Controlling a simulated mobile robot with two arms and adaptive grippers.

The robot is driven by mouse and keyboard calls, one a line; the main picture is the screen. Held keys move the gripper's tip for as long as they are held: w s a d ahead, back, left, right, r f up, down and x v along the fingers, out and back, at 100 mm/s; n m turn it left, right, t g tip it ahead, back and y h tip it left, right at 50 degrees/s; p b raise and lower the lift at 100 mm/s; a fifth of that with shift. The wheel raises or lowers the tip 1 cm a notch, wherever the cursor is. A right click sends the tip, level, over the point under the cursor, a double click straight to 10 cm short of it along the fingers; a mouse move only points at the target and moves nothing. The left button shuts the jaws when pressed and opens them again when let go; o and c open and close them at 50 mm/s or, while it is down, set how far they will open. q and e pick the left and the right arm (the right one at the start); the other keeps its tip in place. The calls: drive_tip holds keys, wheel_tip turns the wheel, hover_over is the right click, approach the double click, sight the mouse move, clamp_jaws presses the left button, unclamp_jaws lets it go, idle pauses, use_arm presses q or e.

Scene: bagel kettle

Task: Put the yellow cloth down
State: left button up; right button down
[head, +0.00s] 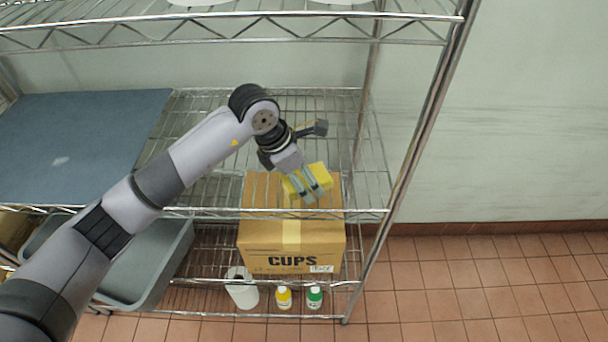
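The yellow cloth (320,172) is a small, folded-looking block of yellow at my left gripper (310,192). The gripper's two grey fingers point down toward the front of the shelf and lie close together, with yellow showing on both sides of them. It looks shut on the cloth, though the fingers hide part of it. The cloth is over the right front part of the middle wire shelf (215,188). I cannot tell whether it touches the wires. My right gripper is not in view.
A blue-grey mat (75,140) covers the middle shelf's left part. Below are a CUPS carton (265,245), a grey bin (170,265), a white roll (242,292), a yellow bottle (283,298) and a green bottle (314,298). A post (415,150) stands right; another shelf hangs above.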

use_arm(q)
drive_tip(key=shift+o, duration=0.5)
drive_tip(key=shift+r, duration=0.1)
drive_tip(key=shift+r, duration=0.25)
drive_tip(key=b+v, duration=0.2)
drive_tip(key=v, duration=0.9)
drive_tip(key=shift+r+b, duration=0.3)
drive_tip(key=shift+b, duration=0.05)
drive_tip(key=shift+a, duration=0.15)
